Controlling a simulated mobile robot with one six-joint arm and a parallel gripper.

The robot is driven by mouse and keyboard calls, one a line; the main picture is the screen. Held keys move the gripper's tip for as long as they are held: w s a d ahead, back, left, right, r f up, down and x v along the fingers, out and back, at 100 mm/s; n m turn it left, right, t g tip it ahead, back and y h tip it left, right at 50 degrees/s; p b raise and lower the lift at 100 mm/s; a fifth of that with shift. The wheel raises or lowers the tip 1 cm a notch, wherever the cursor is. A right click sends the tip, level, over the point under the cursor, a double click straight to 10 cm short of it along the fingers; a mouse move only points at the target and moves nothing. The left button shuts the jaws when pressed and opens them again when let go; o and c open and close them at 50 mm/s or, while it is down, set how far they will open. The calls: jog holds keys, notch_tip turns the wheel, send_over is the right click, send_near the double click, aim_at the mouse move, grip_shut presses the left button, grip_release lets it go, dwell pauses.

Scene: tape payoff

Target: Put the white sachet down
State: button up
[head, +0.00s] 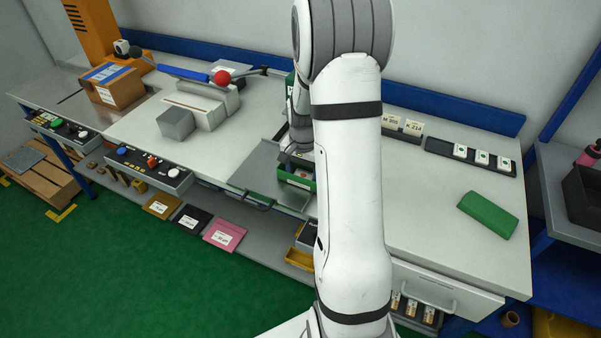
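My gripper (289,158) is partly hidden behind my white arm. It points down just above a small green box (297,181) at the middle of the bench. I cannot tell whether its fingers are open or shut, or whether they hold anything. I cannot make out a white sachet at the gripper. Small white pieces with green marks (482,158) stand in a dark rack at the back right; I cannot tell if they are sachets.
A grey plate (262,172) lies left of the green box. A green block (487,214) lies on the right. The bench top (430,180) between is mostly clear.

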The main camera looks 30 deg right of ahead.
aim_at(303, 176)
jog(key=shift+o, duration=1.3)
jog(key=shift+r, duration=0.1)
notch_tip(303, 176, up, 12)
jog(key=s+a+r+n+t, duration=0.1)
jog(key=s+a+r+n, duration=0.2)
jog(key=s+a+n, duration=0.2)
jog(key=s+a+r+n+t, duration=0.2)
jog(key=s+a+n, duration=0.3)
jog(key=s+a, duration=0.4)
jog(key=s+r, duration=0.1)
jog(key=s, duration=0.4)
jog(key=shift+s+a+r, duration=0.2)
jog(key=shift+a, duration=0.15)
